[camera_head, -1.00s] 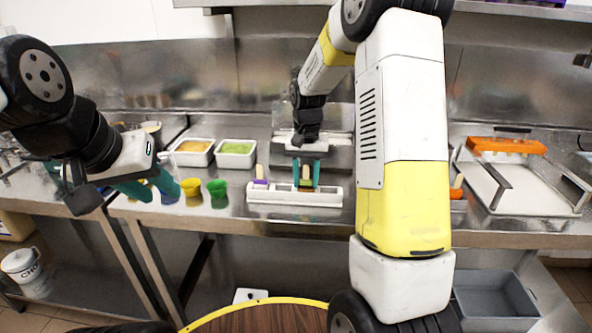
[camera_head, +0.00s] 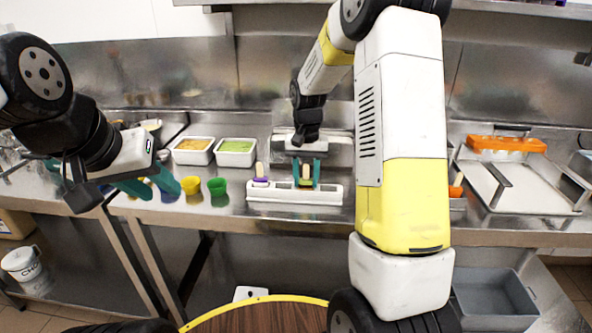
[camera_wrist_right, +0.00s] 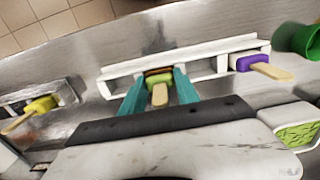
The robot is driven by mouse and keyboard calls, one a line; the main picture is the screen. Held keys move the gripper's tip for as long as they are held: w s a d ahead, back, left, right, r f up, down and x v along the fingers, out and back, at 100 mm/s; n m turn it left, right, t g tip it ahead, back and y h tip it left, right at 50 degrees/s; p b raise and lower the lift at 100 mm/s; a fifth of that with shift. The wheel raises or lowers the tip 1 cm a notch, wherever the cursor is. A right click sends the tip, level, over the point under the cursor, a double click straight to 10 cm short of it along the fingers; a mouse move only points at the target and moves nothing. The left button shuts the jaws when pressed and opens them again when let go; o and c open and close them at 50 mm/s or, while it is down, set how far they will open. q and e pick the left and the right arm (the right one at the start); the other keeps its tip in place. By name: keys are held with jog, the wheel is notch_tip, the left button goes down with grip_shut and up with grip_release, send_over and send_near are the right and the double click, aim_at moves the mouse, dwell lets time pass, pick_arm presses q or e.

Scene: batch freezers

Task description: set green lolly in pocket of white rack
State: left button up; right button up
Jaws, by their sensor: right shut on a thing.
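The green lolly (camera_wrist_right: 159,82) is between the teal fingers of my right gripper (camera_wrist_right: 160,95), which is shut on it, with its pale stick toward the wrist camera. In the head view my right gripper (camera_head: 306,174) is over the middle of the white rack (camera_head: 295,198), and the lolly (camera_head: 306,182) shows between the fingers. The lolly's lower end is at the rack's middle pocket; how deep it sits is hidden. A purple lolly (camera_head: 261,180) stands in the rack's left end pocket. My left gripper (camera_head: 150,186) hangs at the left; its fingers overlap.
Yellow (camera_head: 193,186) and green (camera_head: 217,186) cups stand left of the rack. Tubs of orange (camera_head: 193,151) and green (camera_head: 236,153) stand behind them. A tray with an orange bar (camera_head: 507,146) is at the right. In the wrist view a yellow lolly (camera_wrist_right: 38,106) lies apart from the rack.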

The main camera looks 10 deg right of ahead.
aim_at(306, 165)
jog(key=o, duration=1.3)
jog(key=shift+o, duration=0.2)
notch_tip(306, 165, up, 7)
jog(key=shift+r, duration=0.45)
